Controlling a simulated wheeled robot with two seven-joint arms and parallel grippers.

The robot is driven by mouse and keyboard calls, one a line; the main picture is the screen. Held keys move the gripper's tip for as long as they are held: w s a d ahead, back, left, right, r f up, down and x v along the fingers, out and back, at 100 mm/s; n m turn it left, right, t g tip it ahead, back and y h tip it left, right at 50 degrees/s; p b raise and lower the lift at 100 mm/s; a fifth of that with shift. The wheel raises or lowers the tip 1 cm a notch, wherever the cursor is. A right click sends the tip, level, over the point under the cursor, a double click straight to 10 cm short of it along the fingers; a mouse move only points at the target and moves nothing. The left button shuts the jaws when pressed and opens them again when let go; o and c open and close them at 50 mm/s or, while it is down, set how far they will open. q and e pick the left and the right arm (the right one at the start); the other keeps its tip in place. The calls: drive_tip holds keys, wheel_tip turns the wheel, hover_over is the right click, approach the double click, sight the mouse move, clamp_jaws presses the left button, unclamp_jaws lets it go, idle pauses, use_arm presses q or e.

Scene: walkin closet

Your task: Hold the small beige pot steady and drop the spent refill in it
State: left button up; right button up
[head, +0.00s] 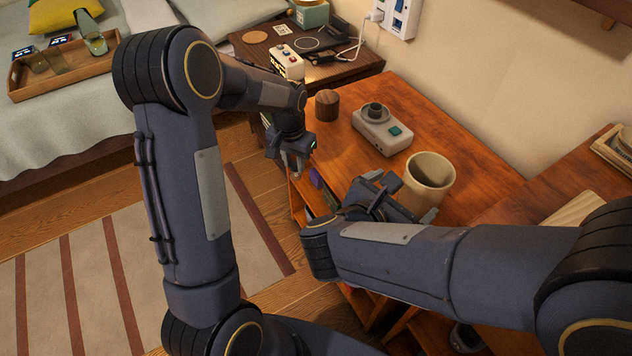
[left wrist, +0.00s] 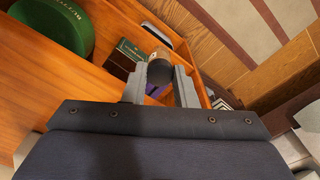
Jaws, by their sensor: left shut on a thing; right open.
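The small beige pot (head: 430,180) stands upright on the wooden top, right of centre, with its open mouth up. My right gripper (head: 385,198) is open beside the pot's left side, low near the top's front edge; I cannot tell whether it touches the pot. My left gripper (head: 292,165) is farther back, pointing down just off the front edge of the wooden top. In the left wrist view its fingers are shut on a short cylinder with a dark end, likely the spent refill (left wrist: 160,72). In the head view the refill is mostly hidden.
Open compartments below hold a green round tin (left wrist: 58,28) and a dark green box (left wrist: 124,58). A bed with a tray (head: 75,72) is at far left.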

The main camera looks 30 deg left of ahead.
sight(423, 187)
use_arm(q)
drive_tip(key=w+d+r+m+t+h, duration=0.1)
drive_tip(key=w+d+r+m, duration=0.35)
drive_tip(key=d+r, duration=0.3)
drive_tip(key=w+d+r+m+h, duration=0.1)
drive_tip(key=w+d+r+m, duration=0.4)
drive_tip(key=r, duration=0.3)
drive_tip(key=s+d+r+m+g+h, duration=0.1)
drive_tip(key=s+d+r+m, duration=0.2)
drive_tip(key=d+r+m, duration=0.2)
drive_tip(key=s+d+r+m+g, duration=0.1)
drive_tip(key=s+d+r+m, duration=0.2)
drive_tip(key=d+r+m, duration=0.3)
drive_tip(key=d+r, duration=0.4)
drive_tip(key=d, duration=0.1)
drive_tip(key=shift+s+d+r+g+h, duration=0.2)
drive_tip(key=shift+r+g+h, duration=0.1)
drive_tip(key=shift+h, duration=0.1)
use_arm(e)
drive_tip(key=x, duration=1.2)
drive_tip(key=shift+f, duration=0.1)
drive_tip(key=c, duration=1)
use_arm(q)
wheel_tip(423, 187, down, 13)
use_arm(e)
drive_tip(key=shift+o, duration=0.2)
